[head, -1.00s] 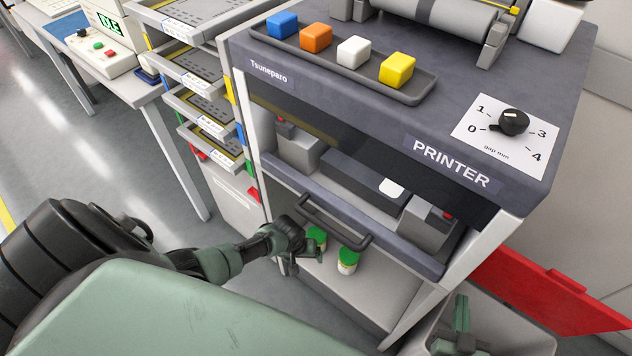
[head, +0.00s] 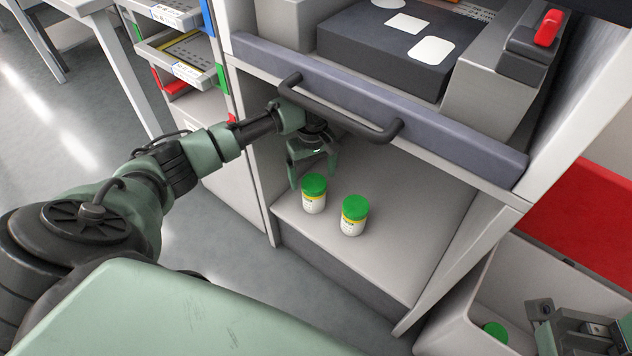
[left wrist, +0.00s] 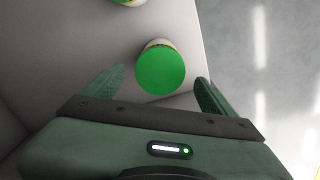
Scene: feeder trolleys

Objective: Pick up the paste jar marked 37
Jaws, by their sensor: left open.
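Two white jars with green lids stand upright on the low shelf under the printer: a left jar (head: 314,200) and a right jar (head: 352,222). Their label numbers are too small to read. My left gripper (head: 312,178) is open and points down just behind and above the left jar. In the left wrist view one green-lidded jar (left wrist: 160,72) shows ahead, between the lines of the open fingers (left wrist: 158,90), and part of another (left wrist: 128,2) is at the top edge. My right gripper (head: 590,335) is partly in view at bottom right; its fingers are unclear.
A dark handle bar (head: 340,115) on the printer's front rail (head: 450,145) is close to my left wrist. A grey bin (head: 455,322) at bottom right holds a green-lidded item (head: 495,332). The shelf (head: 415,235) is bare right of the jars.

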